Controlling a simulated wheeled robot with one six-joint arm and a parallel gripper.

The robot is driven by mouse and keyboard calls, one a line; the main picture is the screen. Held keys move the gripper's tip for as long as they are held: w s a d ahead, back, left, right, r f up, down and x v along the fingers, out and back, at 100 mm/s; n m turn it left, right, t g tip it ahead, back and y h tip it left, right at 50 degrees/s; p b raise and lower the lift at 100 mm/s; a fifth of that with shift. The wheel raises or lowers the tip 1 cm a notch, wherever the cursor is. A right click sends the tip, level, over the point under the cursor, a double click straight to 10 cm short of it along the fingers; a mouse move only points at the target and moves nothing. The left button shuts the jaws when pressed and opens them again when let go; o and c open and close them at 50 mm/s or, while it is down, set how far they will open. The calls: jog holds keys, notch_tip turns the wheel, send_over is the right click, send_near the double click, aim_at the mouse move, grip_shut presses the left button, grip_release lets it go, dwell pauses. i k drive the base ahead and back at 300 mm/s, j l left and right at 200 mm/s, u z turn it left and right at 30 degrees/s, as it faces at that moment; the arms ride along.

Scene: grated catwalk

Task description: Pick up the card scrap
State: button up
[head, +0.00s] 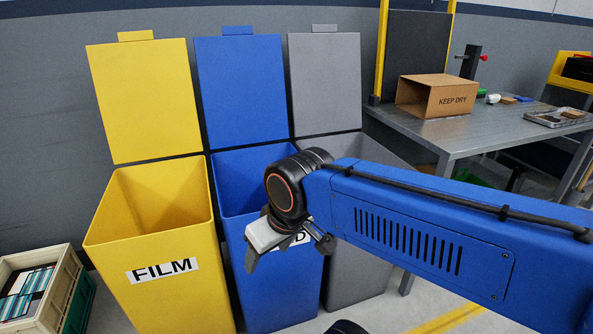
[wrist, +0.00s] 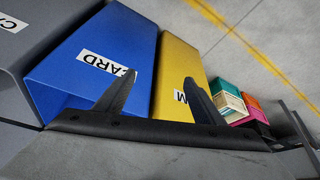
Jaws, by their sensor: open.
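I cannot pick out the card scrap for certain. Small brown pieces lie on the grey metal table at the right in the head view: one brown piece (head: 524,99) on the bare top and another brown piece (head: 572,114) in a shallow metal tray (head: 549,121). Either could be card, but they are too small to tell. My gripper (head: 288,254) hangs in front of the blue bin (head: 265,292), well left of the table. It is open and empty. In the wrist view my gripper's two fingers (wrist: 158,94) stand apart before the bins.
A yellow FILM bin (head: 160,272) and a grey bin (head: 360,265) flank the blue one, lids up. An open KEEP DRY box (head: 437,96) stands on the grey table (head: 450,134). Crates (head: 45,290) stand at left. My arm hides part of the table's front.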

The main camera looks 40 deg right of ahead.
aim_at(571, 114)
jog(key=z, duration=2.9)
jog(key=i+l+u, duration=0.15)
jog(key=i, duration=0.25)
jog(key=i+l+u, duration=0.15)
jog(key=i, duration=0.25)
jog(key=i+l+u, duration=0.15)
jog(key=i+l, duration=0.25)
